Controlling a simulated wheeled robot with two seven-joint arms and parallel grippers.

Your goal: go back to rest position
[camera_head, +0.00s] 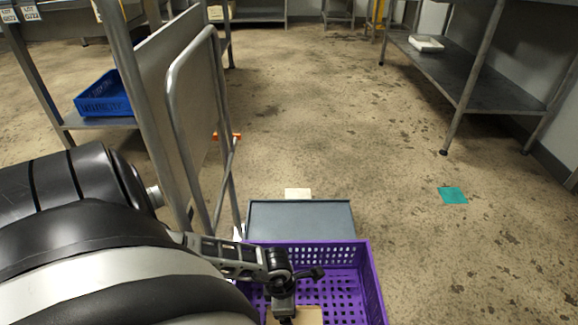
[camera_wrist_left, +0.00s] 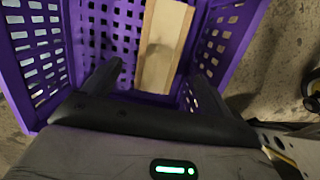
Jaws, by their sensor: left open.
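My left arm comes in from the left in the head view, and my left gripper (camera_head: 283,296) is over the purple crate (camera_head: 372,285). In the left wrist view the fingers of the left gripper (camera_wrist_left: 150,88) are spread apart with nothing between them. A tan block (camera_wrist_left: 165,45) lies inside the purple crate (camera_wrist_left: 232,35), beyond the fingertips. Part of this block (camera_head: 305,316) also shows at the bottom edge of the head view, partly covered by the gripper. My right gripper is not in view.
A grey flat-topped box (camera_head: 300,220) stands just behind the crate. A metal trolley frame (camera_head: 172,90) is close to my left arm. A blue crate (camera_head: 103,95) sits on a shelf at left. A steel table (camera_head: 460,80) stands at right. The floor at centre right is clear around a teal patch (camera_head: 453,195).

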